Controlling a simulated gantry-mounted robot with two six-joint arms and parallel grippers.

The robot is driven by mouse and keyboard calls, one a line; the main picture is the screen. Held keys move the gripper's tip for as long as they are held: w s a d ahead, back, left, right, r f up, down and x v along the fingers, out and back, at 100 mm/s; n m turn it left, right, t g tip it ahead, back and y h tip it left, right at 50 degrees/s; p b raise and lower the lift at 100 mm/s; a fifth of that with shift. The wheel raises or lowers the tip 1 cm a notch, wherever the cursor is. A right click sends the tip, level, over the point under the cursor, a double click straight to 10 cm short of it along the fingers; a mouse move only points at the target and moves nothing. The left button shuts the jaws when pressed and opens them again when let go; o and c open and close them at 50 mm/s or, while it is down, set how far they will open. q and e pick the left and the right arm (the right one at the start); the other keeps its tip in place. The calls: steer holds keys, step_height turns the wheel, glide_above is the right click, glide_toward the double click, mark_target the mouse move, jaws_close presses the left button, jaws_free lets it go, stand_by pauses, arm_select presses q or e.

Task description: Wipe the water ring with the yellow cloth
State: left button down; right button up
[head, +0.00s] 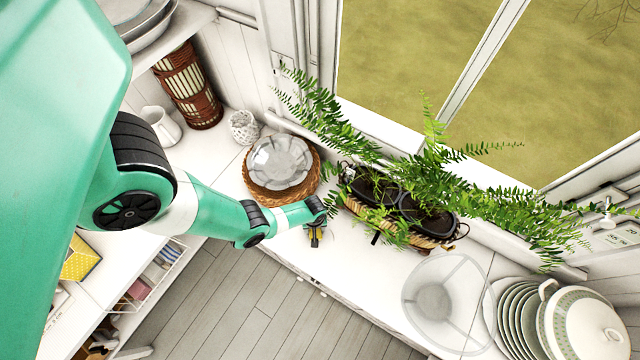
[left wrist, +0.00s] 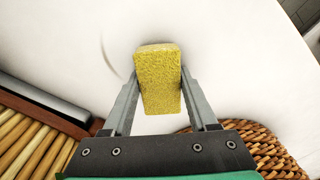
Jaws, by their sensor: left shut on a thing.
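My left gripper (head: 314,243) is low over the white counter, between the wicker basket and the fern planter in the head view. It is shut on the yellow cloth (left wrist: 158,78), a thick, sponge-like block held between both fingers in the left wrist view. The cloth is at or just above the white surface; I cannot tell whether it touches. A faint grey arc, seemingly part of the water ring (left wrist: 106,56), shows just left of the cloth. The rest of the ring is hidden or too faint. My right gripper is not in view.
A wicker basket with glass plates (head: 282,165) stands behind my left gripper. A fern planter (head: 400,205) is to its right. A clear glass bowl (head: 440,300) and stacked plates (head: 515,315) stand farther right. The counter's front edge is close by.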

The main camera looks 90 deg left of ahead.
mark_target(333, 242)
arm_select(q)
steer(key=shift+w+d+f+b, duration=0.1)
steer(key=shift+w+d+b, duration=0.15)
steer(key=shift+w+d, duration=0.35)
steer(key=shift+w+d+f+b, duration=0.1)
steer(key=shift+w+d+b, duration=0.2)
steer(key=shift+w, duration=0.4)
steer(key=shift+w+d+b, duration=0.2)
steer(key=shift+w+d, duration=0.5)
steer(key=shift+w, duration=0.25)
steer(key=shift+w+d+b, duration=0.2)
steer(key=shift+w+d, duration=0.45)
steer(key=shift+w, duration=0.25)
steer(key=shift+r, duration=0.1)
steer(key=shift+d+r+p, duration=0.1)
steer(key=shift+r+p, duration=0.2)
steer(key=shift+p, duration=0.15)
step_height(333, 242, up, 5)
steer(key=p, duration=0.5)
steer(key=shift+r, duration=0.15)
step_height(333, 242, up, 3)
steer(key=p, duration=0.3)
